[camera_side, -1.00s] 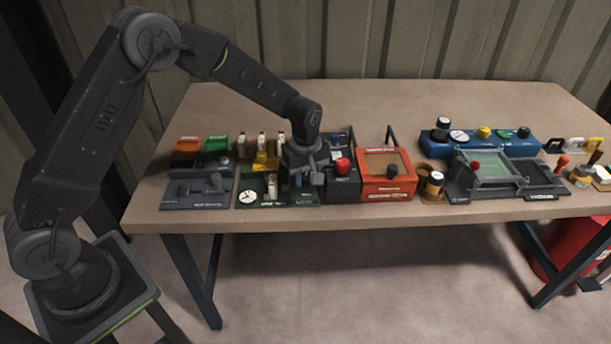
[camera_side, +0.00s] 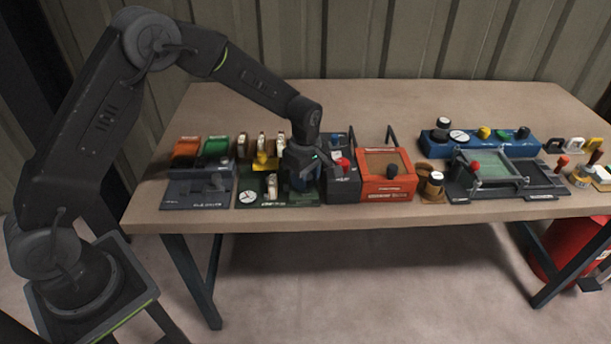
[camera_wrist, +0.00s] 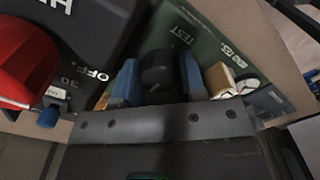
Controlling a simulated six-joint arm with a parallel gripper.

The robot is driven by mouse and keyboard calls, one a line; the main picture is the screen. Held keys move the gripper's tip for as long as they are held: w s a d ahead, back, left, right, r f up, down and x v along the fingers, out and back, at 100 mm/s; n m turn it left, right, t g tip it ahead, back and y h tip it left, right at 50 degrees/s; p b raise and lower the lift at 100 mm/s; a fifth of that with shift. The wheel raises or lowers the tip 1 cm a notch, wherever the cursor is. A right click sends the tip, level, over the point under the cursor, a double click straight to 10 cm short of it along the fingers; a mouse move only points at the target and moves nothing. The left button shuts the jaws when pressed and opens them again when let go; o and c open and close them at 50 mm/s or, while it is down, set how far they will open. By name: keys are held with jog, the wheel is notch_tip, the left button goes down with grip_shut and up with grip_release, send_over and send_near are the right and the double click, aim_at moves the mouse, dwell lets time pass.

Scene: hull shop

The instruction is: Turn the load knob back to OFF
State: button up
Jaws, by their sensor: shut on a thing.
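My gripper (camera_side: 301,184) is low over the right part of a green panel (camera_side: 255,182) with a white dial, in the side view. In the wrist view its two blue fingertips (camera_wrist: 160,84) stand on either side of a black knob (camera_wrist: 157,66), and the gripper is shut on it. The knob sits on the green panel, where the word TEST is readable. The knob's pointer and most markings around it are hidden. In the side view my gripper covers the knob.
A dark box with a red knob (camera_wrist: 25,62) marked OFF and 30 is close to the left fingertip; its red knob (camera_side: 343,164) also shows in the side view. A cream switch (camera_wrist: 220,78) is close on the other side. An orange box (camera_side: 387,186) stands further right.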

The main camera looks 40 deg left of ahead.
jog(key=shift+r, duration=0.1)
jog(key=o, duration=0.6)
jog(key=shift+o, duration=0.2)
notch_tip(320, 180, up, 14)
dwell(0.3)
